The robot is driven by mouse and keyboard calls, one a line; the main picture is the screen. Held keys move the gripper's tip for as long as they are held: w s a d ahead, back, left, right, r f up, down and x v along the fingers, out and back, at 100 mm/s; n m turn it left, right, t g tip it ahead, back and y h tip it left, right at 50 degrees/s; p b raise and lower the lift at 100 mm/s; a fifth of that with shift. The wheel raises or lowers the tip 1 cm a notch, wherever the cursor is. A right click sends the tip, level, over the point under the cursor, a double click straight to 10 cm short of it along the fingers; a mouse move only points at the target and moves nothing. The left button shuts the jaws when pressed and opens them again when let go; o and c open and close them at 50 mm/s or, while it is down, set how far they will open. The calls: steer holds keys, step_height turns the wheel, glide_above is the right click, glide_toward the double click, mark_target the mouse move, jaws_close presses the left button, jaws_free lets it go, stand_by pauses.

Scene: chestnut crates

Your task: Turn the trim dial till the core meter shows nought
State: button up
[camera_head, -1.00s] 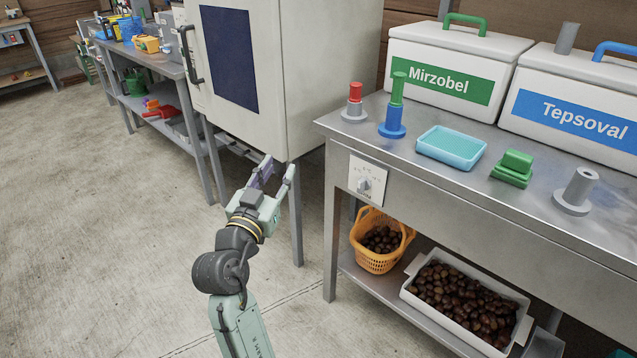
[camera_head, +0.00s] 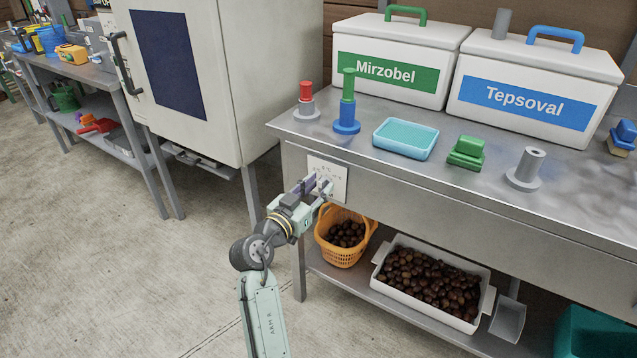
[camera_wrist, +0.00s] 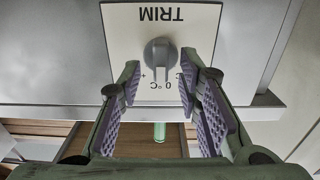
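The trim dial is a small grey knob (camera_wrist: 160,54) on a white plate (camera_wrist: 125,30) marked TRIM, upside down in the wrist view. The plate (camera_head: 337,172) is on the steel bench's front in the head view, where my gripper partly covers it. My gripper (camera_wrist: 159,80) is open, its purple-padded fingers either side of the knob's lower end, with gaps on both sides. In the head view my gripper (camera_head: 316,186) is in front of the plate. I see no core meter in these frames.
The bench top (camera_head: 300,130) holds a teal tray (camera_head: 405,139), pegs and two lidded boxes. An orange basket (camera_head: 343,240) and a white bin (camera_head: 425,307), both with chestnuts, stand on the lower shelf. Left is a tall cabinet (camera_head: 235,90). The floor in front is clear.

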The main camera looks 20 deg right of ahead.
steer(key=shift+w+d, duration=0.25)
steer(key=shift+d, duration=0.05)
steer(key=shift+c, duration=0.2)
jaws_close()
